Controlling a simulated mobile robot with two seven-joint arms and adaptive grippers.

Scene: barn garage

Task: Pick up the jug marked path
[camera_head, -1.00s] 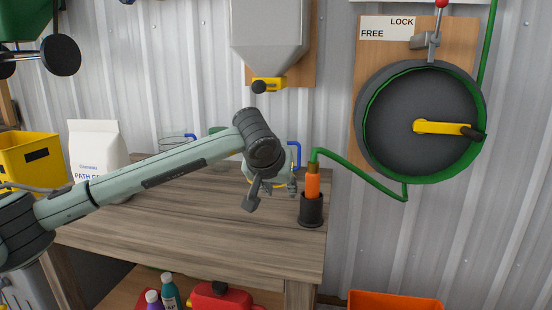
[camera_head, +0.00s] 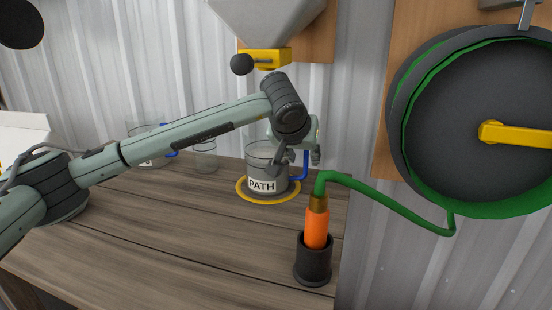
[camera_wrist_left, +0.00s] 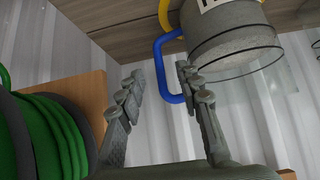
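The jug marked PATH (camera_head: 262,185) is a clear jug with grey contents and a blue handle (camera_head: 305,167) on its right. It stands upright on a yellow ring (camera_head: 243,194) on the wooden bench. My left gripper (camera_head: 299,155) is at the jug's handle side and partly covers the jug. In the left wrist view the gripper (camera_wrist_left: 160,74) is open. The blue handle (camera_wrist_left: 160,70) shows in the gap between its fingers, and the jug (camera_wrist_left: 235,50) is at the upper right, appearing tipped over in this view. Contact is not clear. My right gripper is not in view.
An orange nozzle (camera_head: 316,228) on a green hose stands in a black holder (camera_head: 313,262) at the bench's right edge. A hopper with a yellow valve (camera_head: 265,58) hangs above the jug. Other clear jugs (camera_head: 206,158) stand behind my arm. The front of the bench is clear.

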